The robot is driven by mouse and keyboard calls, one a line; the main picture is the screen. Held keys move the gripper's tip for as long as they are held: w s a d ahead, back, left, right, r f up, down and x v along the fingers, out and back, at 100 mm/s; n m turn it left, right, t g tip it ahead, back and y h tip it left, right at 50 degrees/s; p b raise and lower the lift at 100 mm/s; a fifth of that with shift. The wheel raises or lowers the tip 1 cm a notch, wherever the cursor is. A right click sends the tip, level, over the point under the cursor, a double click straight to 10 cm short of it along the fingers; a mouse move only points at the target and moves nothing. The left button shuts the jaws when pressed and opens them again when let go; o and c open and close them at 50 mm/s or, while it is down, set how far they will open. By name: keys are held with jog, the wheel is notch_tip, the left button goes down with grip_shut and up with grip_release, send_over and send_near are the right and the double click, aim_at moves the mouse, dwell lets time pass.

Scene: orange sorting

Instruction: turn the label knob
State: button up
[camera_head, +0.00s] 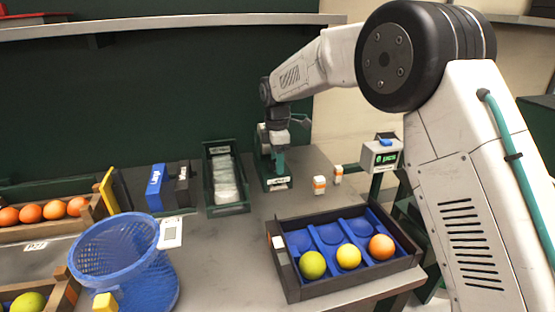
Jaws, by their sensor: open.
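My gripper (279,145) points down at the back of the table, in front of or over a small green stand-like device (277,184) with a white label plate on its base. My gripper is open, and no object shows between its fingers. It overlaps the upper part of the device, so I cannot tell whether they touch. The label knob cannot be made out clearly; a rounded part (262,136) shows at the left of the device, partly hidden by my gripper.
A dark tray (345,284) with blue compartments holds a green, a yellow and an orange fruit. A blue basket (125,265), a green-framed chute (227,209), a blue box (156,188) and two small orange-white bottles (319,186) stand nearby.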

jog(key=shift+c, duration=0.3)
jog(key=c, duration=0.9)
jog(key=shift+c, duration=0.2)
